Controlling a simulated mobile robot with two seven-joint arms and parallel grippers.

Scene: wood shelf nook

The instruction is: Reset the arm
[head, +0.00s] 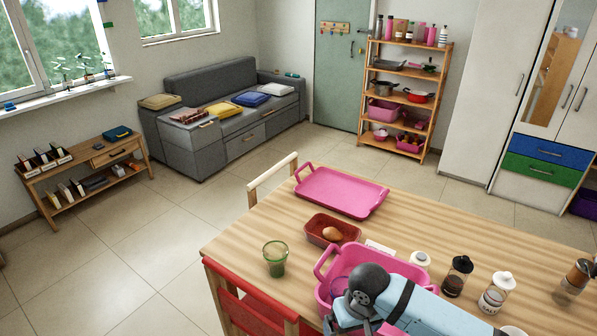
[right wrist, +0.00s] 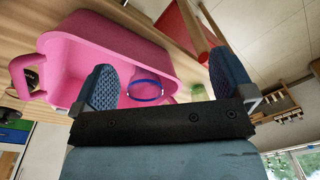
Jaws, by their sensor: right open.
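My right arm comes in from the bottom right of the head view, over the pink basket (head: 326,262) on the wooden table (head: 440,225). In the right wrist view my right gripper (right wrist: 163,80) is open, its two blue pads wide apart with nothing between them. The pink basket (right wrist: 75,55) shows beyond the fingers, with a blue-rimmed round thing (right wrist: 146,97) in it. My left gripper is in neither view.
A pink tray (head: 340,190), a red dish (head: 317,229) with a brown item, a green glass (head: 275,262) and several jars (head: 456,279) stand on the table around the basket. A red chair (head: 245,300) is at the near edge.

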